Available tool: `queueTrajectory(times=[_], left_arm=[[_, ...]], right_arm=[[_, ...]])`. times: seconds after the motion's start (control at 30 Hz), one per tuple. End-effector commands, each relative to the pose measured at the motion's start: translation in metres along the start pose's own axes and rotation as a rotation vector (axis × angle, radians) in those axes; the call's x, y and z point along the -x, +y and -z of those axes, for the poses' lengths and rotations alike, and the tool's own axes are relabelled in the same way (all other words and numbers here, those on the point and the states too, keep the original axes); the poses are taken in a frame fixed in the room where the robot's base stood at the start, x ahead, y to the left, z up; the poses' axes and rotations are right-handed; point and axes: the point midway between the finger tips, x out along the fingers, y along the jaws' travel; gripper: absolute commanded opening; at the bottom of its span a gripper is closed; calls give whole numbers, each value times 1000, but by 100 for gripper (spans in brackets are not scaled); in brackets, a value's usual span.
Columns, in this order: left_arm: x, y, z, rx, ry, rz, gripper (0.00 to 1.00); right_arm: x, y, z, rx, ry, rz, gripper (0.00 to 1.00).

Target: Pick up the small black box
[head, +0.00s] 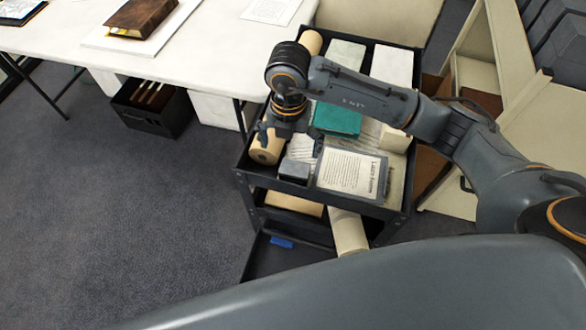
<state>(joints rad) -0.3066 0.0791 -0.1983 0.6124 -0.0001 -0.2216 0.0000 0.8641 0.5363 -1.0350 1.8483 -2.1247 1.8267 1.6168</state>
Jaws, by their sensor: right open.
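The small black box (294,171) sits at the front left corner of the cart's top tray (398,200), beside a printed sheet. My right gripper (290,143) points down over the left part of the tray, just behind the box in the picture. Its fingers are spread and nothing shows between them. The gripper appears apart from the box; its exact height above the tray is hard to tell. My left gripper is out of view.
The tray also holds a teal box (337,120), a printed sheet (351,172), a cardboard tube (266,146) and pale boxes (392,66). A white table (190,50) stands behind left. A black crate (150,108) is on the floor. Open carpet (110,200) lies left.

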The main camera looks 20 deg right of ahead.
Motion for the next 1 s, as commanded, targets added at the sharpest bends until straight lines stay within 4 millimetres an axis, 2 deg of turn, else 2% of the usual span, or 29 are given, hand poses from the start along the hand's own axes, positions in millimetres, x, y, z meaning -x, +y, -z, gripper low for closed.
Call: queueTrajectory(times=[0.1, 0.3, 0.53, 0.8, 1.0], left_arm=[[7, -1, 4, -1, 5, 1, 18], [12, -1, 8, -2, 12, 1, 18], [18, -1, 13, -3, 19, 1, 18], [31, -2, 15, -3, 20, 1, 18], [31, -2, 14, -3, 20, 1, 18]], right_arm=[[-24, -1, 1, -1, 4, 4, 97], [-55, -1, 0, 0, 3, 1, 97], [-70, -4, -3, -1, 3, 2, 97], [-108, -8, -9, 0, 2, 0, 97], [-115, -8, -9, 2, 1, -2, 97]])
